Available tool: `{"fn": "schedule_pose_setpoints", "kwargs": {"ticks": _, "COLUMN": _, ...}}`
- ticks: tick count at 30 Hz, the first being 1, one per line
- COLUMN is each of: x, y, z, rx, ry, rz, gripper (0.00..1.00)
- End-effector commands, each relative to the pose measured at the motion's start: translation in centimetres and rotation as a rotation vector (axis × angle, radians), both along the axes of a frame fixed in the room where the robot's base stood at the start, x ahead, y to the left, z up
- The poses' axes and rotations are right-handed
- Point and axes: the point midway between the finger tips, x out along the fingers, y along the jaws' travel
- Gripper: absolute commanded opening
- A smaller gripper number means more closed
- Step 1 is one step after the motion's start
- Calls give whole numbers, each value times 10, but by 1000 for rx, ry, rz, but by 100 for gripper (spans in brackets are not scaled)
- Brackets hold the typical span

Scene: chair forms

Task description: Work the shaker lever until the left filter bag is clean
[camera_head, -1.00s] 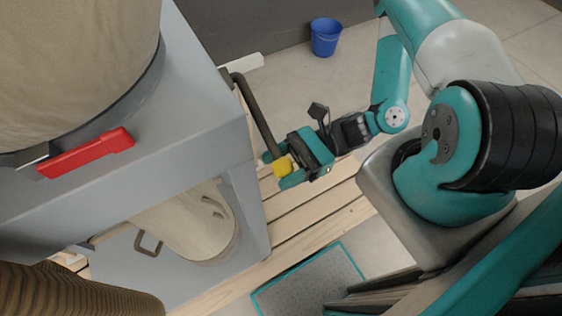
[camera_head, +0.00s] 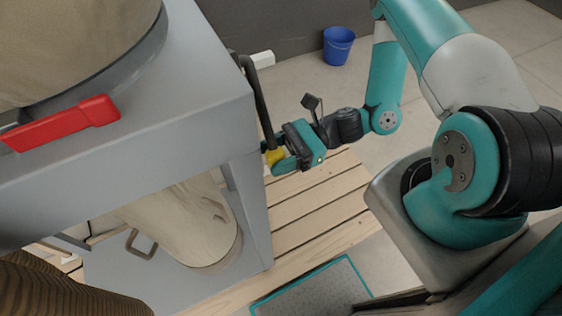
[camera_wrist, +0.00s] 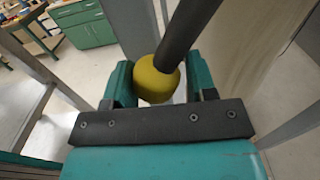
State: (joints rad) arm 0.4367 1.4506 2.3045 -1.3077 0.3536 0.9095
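The shaker lever (camera_head: 262,105) is a dark bar on the right side of the grey cabinet, ending in a yellow knob (camera_head: 273,157). My gripper (camera_head: 278,160) is at this knob. In the wrist view the knob (camera_wrist: 157,82) sits between both fingers of my gripper (camera_wrist: 157,88), which look closed on it. A large beige filter bag (camera_head: 70,45) stands on top of the cabinet at upper left, its lower edge in a grey band. Its upper part is cut off, and I cannot tell how clean it is.
A red latch handle (camera_head: 62,125) lies by the band. Beneath the cabinet top is a pale beige bag-like cylinder (camera_head: 185,225). A slatted pallet (camera_head: 315,205), a teal-edged mat (camera_head: 310,292) and a blue bucket (camera_head: 338,46) are on the floor. A ribbed brown hose (camera_head: 60,290) is at lower left.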

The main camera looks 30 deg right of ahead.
Motion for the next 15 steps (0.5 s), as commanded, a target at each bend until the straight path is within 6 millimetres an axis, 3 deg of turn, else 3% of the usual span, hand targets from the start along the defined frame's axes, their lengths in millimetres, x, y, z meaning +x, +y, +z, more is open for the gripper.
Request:
{"fn": "schedule_pose_setpoints", "kwargs": {"ticks": 1, "x": 8, "y": 0, "z": -12, "rx": -1, "ry": -6, "rz": 1, "gripper": 51}}
{"fn": "schedule_pose_setpoints", "kwargs": {"ticks": 6, "x": 22, "y": 0, "z": -17, "rx": 0, "ry": -2, "rz": -1, "gripper": 51}}
{"fn": "schedule_pose_setpoints", "kwargs": {"ticks": 15, "x": 24, "y": 0, "z": -15, "rx": 0, "ry": 0, "rz": -1, "gripper": 51}}
